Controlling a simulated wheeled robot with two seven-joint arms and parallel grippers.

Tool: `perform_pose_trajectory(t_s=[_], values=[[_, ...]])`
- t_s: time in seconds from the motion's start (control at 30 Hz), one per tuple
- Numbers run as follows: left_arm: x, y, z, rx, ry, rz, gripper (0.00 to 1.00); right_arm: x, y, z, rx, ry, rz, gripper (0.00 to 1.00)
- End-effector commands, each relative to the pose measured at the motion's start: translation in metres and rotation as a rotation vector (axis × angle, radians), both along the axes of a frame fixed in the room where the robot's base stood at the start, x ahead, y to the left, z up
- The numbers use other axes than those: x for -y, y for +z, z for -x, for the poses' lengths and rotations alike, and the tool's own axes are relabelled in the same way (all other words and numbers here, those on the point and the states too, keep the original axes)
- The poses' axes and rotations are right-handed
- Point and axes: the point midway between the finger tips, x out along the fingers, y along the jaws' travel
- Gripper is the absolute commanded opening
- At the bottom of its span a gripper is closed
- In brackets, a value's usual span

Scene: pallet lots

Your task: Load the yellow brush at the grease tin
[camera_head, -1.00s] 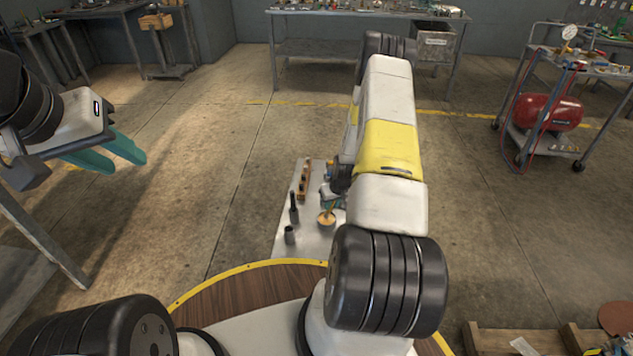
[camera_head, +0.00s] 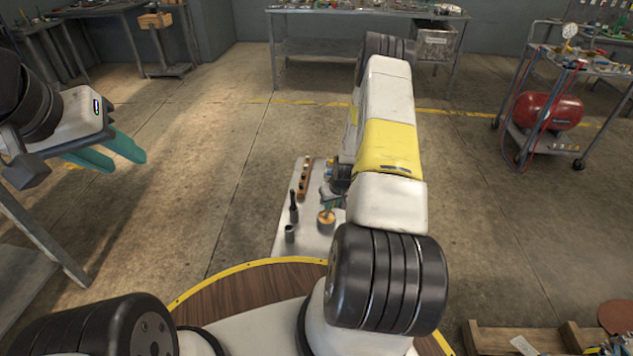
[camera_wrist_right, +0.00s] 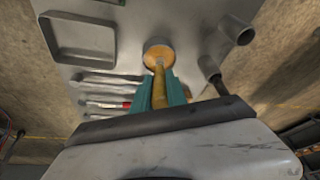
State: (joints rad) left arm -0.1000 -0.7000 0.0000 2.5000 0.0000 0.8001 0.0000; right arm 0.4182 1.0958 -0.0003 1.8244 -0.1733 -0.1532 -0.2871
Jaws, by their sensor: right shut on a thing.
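The grease tin (camera_head: 327,217) is a small round tin with an amber top, standing on the grey bench plate. It also shows in the right wrist view (camera_wrist_right: 157,50). My right gripper (camera_wrist_right: 160,84) is shut on the yellow brush (camera_wrist_right: 159,92), whose far end overlaps the tin's amber top. I cannot tell how deep the bristles sit. In the head view my right gripper (camera_head: 332,200) is just beyond the tin, partly hidden by my arm. My left gripper (camera_head: 128,162) is open and empty, far left above the floor.
The plate (camera_head: 310,245) also carries a wooden rack (camera_head: 304,180), a dark upright tool (camera_head: 294,208) and a grey cup (camera_head: 289,233). The right wrist view shows a shallow tray (camera_wrist_right: 82,40) and several slim tools (camera_wrist_right: 110,90) beside the tin.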

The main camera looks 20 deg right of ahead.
Motion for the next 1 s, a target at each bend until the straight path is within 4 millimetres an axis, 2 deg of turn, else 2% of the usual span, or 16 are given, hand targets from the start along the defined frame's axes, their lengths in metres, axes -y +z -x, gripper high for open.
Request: perform_pose_trajectory(t_s=[0.47,1.0], values=[[0.0,0.0,0.0,0.0,0.0,0.0,0.36,0.0,0.002,0.001,-0.002,0.0,0.0,0.0],[0.0,0.0,0.0,0.0,0.0,0.0,0.36,0.0,0.046,0.0,0.001,0.0,0.0,0.0]])
